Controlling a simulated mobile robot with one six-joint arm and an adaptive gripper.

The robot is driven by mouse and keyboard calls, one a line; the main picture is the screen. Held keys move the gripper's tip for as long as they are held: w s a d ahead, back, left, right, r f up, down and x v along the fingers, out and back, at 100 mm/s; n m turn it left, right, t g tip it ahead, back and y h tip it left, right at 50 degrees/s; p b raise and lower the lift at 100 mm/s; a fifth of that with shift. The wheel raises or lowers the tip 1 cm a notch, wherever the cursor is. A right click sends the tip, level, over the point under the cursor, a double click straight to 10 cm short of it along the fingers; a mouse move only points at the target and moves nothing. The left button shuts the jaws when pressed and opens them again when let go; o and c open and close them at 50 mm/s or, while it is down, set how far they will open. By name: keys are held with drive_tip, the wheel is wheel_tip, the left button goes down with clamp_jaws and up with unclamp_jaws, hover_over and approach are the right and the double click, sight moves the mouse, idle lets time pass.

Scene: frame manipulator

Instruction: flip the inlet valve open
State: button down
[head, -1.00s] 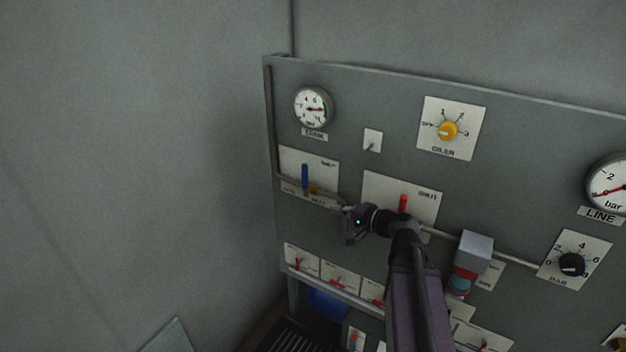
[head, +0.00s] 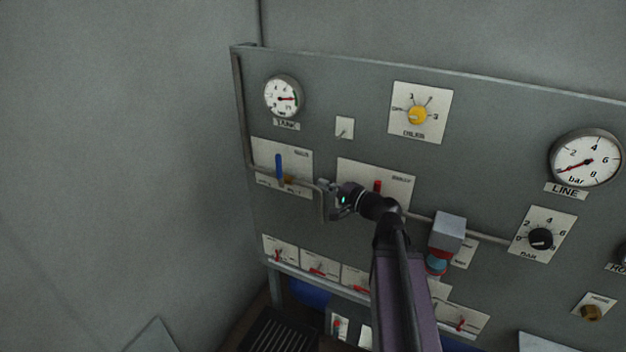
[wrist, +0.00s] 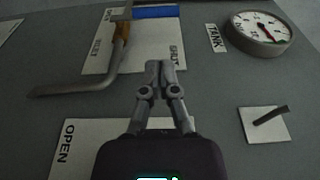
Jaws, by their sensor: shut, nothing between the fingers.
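The inlet valve has a blue lever (head: 278,166) standing upright on a white plate (head: 302,158) at the panel's left. My gripper (head: 326,186) is just right of this plate and a little below the lever, not touching the lever. In the wrist view my gripper (wrist: 160,68) has its fingertips together, empty, pointing toward the lever.
A bent pipe (wrist: 75,87) runs from the valve close to my fingers. A red lever (head: 377,185) on another plate is partly behind my arm. The tank gauge (head: 283,97) and a small toggle switch (head: 344,128) are above. Open panel lies between them.

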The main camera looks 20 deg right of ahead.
sight(279, 171)
drive_tip(key=x, duration=1.3)
drive_tip(key=shift+w+a, duration=0.2)
drive_tip(key=shift+d+r+p, duration=0.15)
drive_tip(key=shift+p, duration=0.2)
drive_tip(key=shift+w, duration=0.1)
